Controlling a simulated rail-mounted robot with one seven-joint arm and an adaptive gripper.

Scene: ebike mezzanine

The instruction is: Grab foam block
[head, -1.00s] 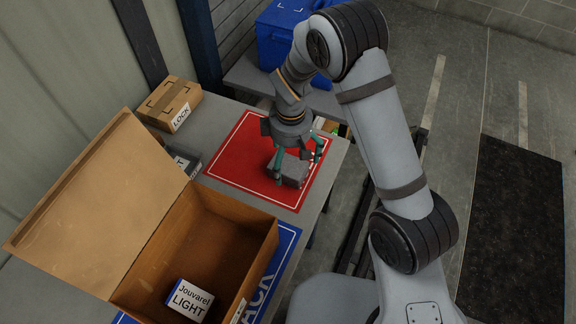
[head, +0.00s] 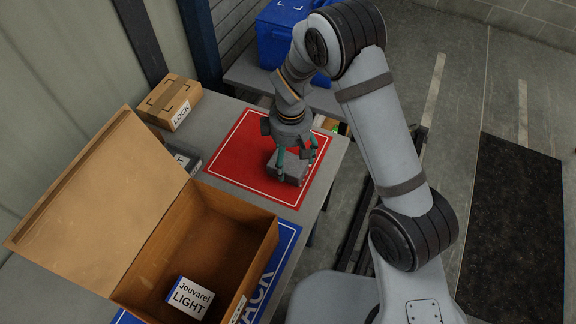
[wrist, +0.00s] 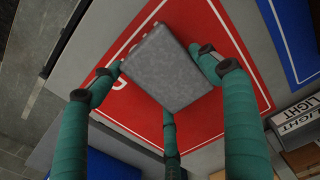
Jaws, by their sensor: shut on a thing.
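The grey foam block (head: 288,168) sits on the red mat (head: 236,157) on the table. My gripper (head: 293,155) is over it with green fingers down around its sides. In the wrist view the foam block (wrist: 168,66) lies between the fingers of my gripper (wrist: 165,70), one finger on the left, one on the right, and a third from below. The fingers are shut on the block. Whether the block touches the mat cannot be told for sure.
An open cardboard box (head: 150,240) stands at the front left, with a white and blue "LIGHT" carton (head: 189,298) inside. A blue mat (head: 284,245) lies under it. A "LOCK" carton (head: 168,103) stands at the back left. A blue bin (head: 276,42) is behind.

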